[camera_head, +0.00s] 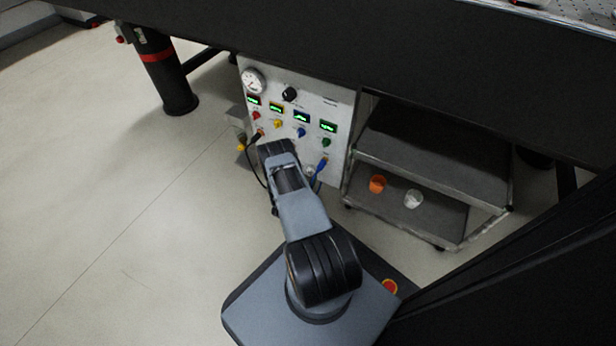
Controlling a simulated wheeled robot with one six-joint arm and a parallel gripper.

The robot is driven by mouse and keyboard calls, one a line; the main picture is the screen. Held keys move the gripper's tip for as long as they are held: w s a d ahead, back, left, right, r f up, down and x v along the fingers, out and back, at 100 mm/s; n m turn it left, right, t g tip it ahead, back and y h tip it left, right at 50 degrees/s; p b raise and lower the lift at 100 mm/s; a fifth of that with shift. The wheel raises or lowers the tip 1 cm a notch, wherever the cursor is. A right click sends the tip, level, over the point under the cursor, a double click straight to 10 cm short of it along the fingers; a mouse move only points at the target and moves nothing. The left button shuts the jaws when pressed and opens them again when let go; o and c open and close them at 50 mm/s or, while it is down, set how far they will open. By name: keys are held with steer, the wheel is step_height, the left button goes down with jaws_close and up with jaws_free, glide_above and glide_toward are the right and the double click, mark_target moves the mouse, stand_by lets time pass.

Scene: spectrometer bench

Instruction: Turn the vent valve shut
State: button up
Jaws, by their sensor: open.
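The white control panel (340,100) stands upright under the dark bench. It carries a round gauge (253,81), a black knob (290,94), several green-lit and blue displays, and a row of small coloured knobs. A small yellow fitting (241,147) sticks out low at the panel's left side. No label can be read, so I cannot tell which part is the vent valve or how it is turned. My arm reaches from my base to the panel's lower front. My gripper is hidden behind the arm's own links, and the arm covers part of the panel's lower edge.
A blue plug with a cable (321,166) and a black cable (254,137) hang at the panel front. A grey shelf cart (430,167) stands to the right, with an orange cup (377,184) and a white cup (412,199). A black bench leg (165,75) stands left. The left floor is clear.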

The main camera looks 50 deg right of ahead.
steer(key=shift+x, duration=0.85)
steer(key=shift+c, duration=0.3)
steer(key=c, duration=0.9)
steer(key=shift+o, duration=0.2)
